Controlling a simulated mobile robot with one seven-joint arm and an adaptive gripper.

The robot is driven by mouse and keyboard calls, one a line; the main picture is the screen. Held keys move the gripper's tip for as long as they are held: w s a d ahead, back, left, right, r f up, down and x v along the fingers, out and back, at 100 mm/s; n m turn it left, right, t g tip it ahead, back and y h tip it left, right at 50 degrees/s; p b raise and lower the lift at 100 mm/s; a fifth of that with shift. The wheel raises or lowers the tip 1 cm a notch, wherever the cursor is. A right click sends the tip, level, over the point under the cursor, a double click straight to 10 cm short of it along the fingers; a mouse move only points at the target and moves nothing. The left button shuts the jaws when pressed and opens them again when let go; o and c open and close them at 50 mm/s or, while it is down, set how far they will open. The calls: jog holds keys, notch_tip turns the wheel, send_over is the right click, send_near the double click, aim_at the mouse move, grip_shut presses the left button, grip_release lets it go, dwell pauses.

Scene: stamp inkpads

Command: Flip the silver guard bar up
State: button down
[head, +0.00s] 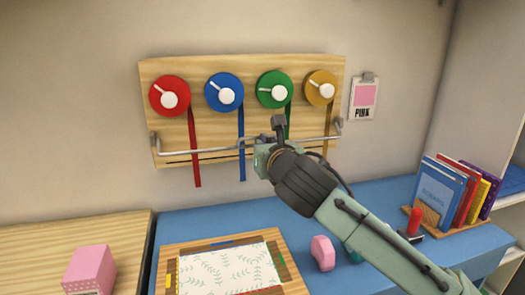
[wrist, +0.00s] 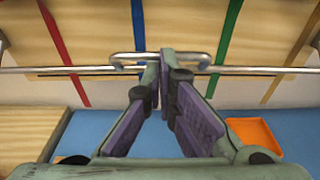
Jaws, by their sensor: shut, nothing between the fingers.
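The silver guard bar (head: 200,149) runs across the lower part of the wooden board on the wall, in front of the hanging ribbons. Its bent ends sit at the board's sides. In the wrist view the bar (wrist: 240,69) crosses the whole picture, with a raised loop at its middle. My gripper (wrist: 160,62) is shut and empty, its fingertips overlapping the loop in that view. I cannot tell whether they touch it. In the head view my gripper (head: 272,143) hides part of the bar.
Red (head: 170,96), blue (head: 224,92), green (head: 274,89) and yellow (head: 320,88) ribbon spools are on the board. Below, a blue desktop holds a framed patterned sheet (head: 232,268), a pink block (head: 322,253) and books (head: 450,190). An orange tray (wrist: 254,138) shows lower right.

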jog(key=shift+w+r+p, duration=0.1)
jog(key=shift+r+p, duration=0.25)
jog(key=shift+r, duration=0.7)
jog(key=shift+f, duration=0.1)
dwell(0.7)
